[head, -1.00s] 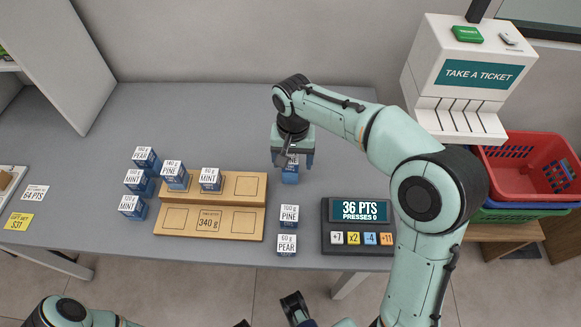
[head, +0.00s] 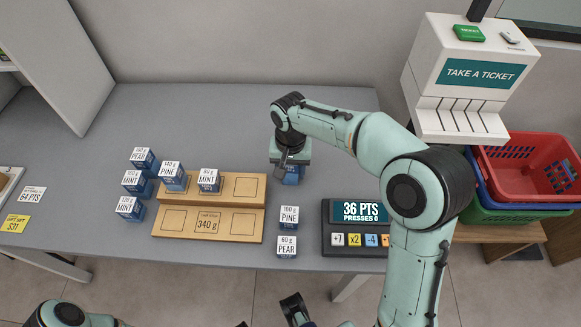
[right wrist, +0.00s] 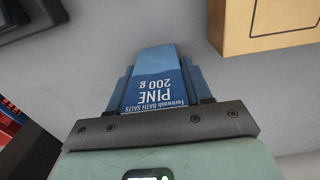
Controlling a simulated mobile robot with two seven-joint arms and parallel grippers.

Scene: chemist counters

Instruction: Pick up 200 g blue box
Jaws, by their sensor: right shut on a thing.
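The 200 g blue box, a pine one, shows in the right wrist view (right wrist: 155,80) with its label upside down, between the fingers of my right gripper. In the head view a strip of this box (head: 291,178) shows below my right gripper (head: 290,165), which is shut on it and hides its upper part. The box is over the counter, right of the wooden stand; I cannot tell whether it touches the counter.
A wooden stand (head: 243,222) marked 340 g bears a pine box (head: 172,176) and a mint box (head: 208,181). Several blue boxes stand left of it. A 100 g pine box (head: 289,217) and a 60 g pear box (head: 287,247) stand in front. A points console (head: 327,215) is at right.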

